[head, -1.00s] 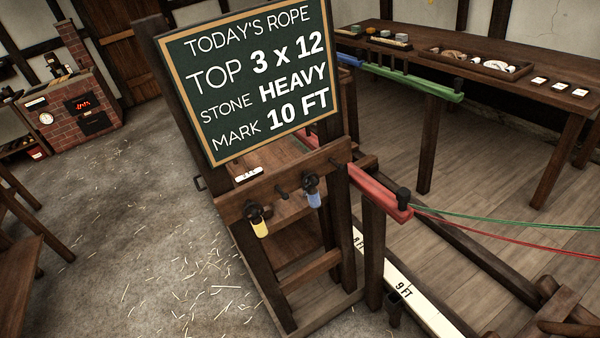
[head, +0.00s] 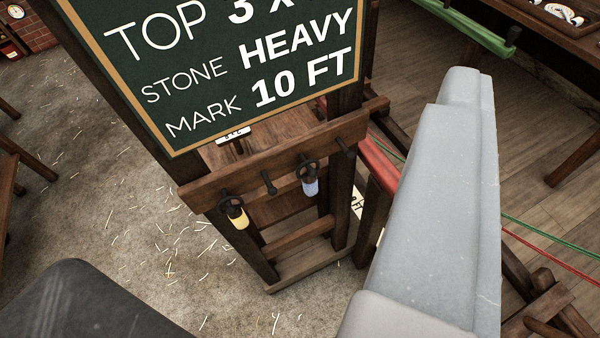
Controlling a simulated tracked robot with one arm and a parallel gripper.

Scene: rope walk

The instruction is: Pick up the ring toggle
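Two small handled pieces hang from pegs on a dark wooden rail (head: 285,150) below the chalkboard. The blue-handled one (head: 310,187), on the right, has a dark round ring at its top and looks like the ring toggle. The yellow-handled one (head: 238,217), on the left, has a dark top whose shape is hard to make out. Both hang free with nothing touching them. A large pale grey part of my arm fills the right middle, and a dark rounded part shows at bottom left. No gripper fingertips can be made out.
An empty peg (head: 267,182) sits between the two pieces. The chalkboard (head: 215,75) stands above the rail. A red beam (head: 378,163) and green and red ropes lie to the right, partly behind my arm. The straw-strewn floor (head: 130,215) at left is open.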

